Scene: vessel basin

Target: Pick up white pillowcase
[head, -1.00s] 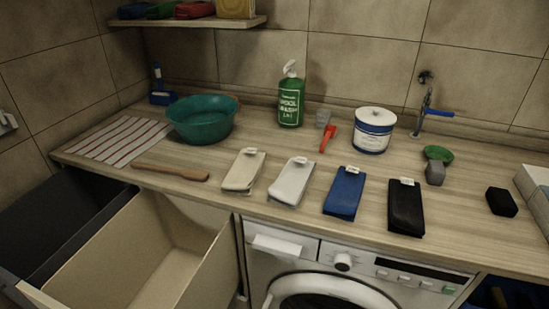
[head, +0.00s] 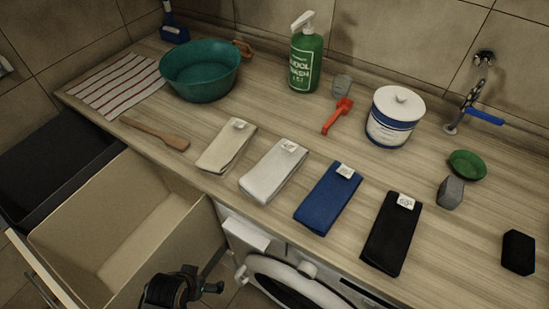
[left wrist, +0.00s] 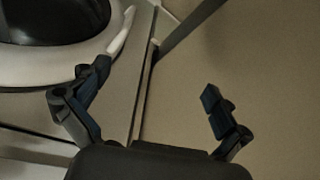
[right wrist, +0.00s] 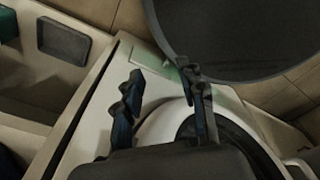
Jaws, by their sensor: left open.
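The white pillowcase (head: 273,172) is a folded white cloth with a small tag, lying flat on the wooden counter. It is between a cream folded cloth (head: 226,147) and a blue one (head: 328,198). My left gripper (head: 205,281) is low at the bottom of the head view, below the counter's front edge and apart from the cloth. The left wrist view shows its fingers spread and empty (left wrist: 156,82), beside the washing machine door and a beige panel. My right gripper (right wrist: 162,75) shows only in its wrist view, fingers apart and empty, over the washing machine.
A black folded cloth (head: 391,235) lies right of the blue one. A beige open bin (head: 110,235) and washing machine (head: 290,285) are below the counter.

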